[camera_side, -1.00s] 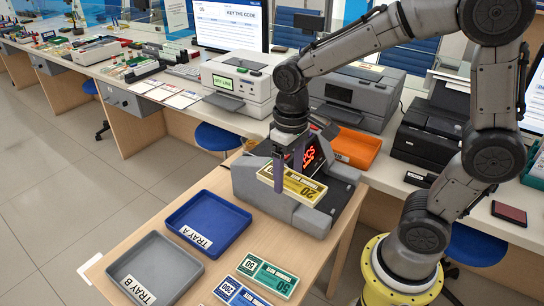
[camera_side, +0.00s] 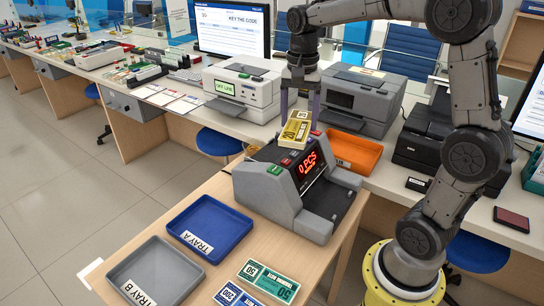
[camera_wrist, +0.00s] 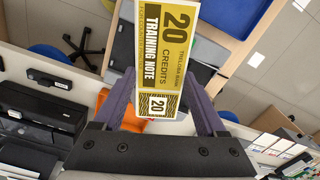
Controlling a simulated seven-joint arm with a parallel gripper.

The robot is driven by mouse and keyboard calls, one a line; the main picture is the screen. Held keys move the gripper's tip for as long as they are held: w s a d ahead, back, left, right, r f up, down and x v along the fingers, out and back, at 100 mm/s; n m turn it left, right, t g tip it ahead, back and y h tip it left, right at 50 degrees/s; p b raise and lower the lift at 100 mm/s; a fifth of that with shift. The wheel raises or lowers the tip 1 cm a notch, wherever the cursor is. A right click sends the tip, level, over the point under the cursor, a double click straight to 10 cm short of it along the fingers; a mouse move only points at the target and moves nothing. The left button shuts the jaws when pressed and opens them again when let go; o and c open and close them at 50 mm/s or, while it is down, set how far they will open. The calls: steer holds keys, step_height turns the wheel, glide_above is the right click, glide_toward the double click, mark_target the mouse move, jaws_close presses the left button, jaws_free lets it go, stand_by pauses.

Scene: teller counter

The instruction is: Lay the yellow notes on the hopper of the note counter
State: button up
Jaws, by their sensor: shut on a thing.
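The yellow notes (camera_side: 296,129), a bundle marked 20, are held in my gripper (camera_side: 300,112), above the back top of the note counter. In the wrist view the notes (camera_wrist: 166,50) lie between the two purple fingers of my gripper (camera_wrist: 165,108), with their face toward the camera. The grey note counter (camera_side: 272,200) stands on the wooden table, its red display reading 0 PCS. Its hopper at the top back is partly hidden by the notes and the counter's own body, and I cannot tell whether the notes touch it.
Blue tray A (camera_side: 209,227) and grey tray B (camera_side: 157,272) lie left of the counter. Green 50 notes (camera_side: 268,280) and blue 200 notes (camera_side: 232,294) lie in front. An orange tray (camera_side: 352,152) and a grey printer (camera_side: 358,98) stand behind on the long counter.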

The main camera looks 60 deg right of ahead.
mark_target(305, 116)
steer(key=d+m, duration=0.3)
steer(key=d, duration=0.1)
steer(key=shift+w+f+m, duration=0.1)
steer(key=shift+w+m, duration=0.15)
steer(key=shift+m, duration=0.15)
steer(key=w+d+f, duration=0.1)
steer(key=w+f, duration=0.3)
steer(key=w+d+f, duration=0.2)
steer(key=w+f, duration=0.1)
steer(key=f, duration=0.2)
steer(key=w+d+f, duration=0.1)
steer(key=w+f, duration=0.3)
steer(key=shift+w+d+f, duration=0.25)
steer(key=shift+w+d, duration=0.05)
steer(key=shift+w, duration=0.05)
steer(key=shift+w+d+f, duration=0.2)
steer(key=shift+w+f, duration=0.3)
steer(key=shift+f, duration=0.1)
steer(key=shift+w+f, duration=0.1)
steer(key=shift+f, duration=1.55)
steer(key=o, duration=1.3)
steer(key=shift+f, duration=0.15)
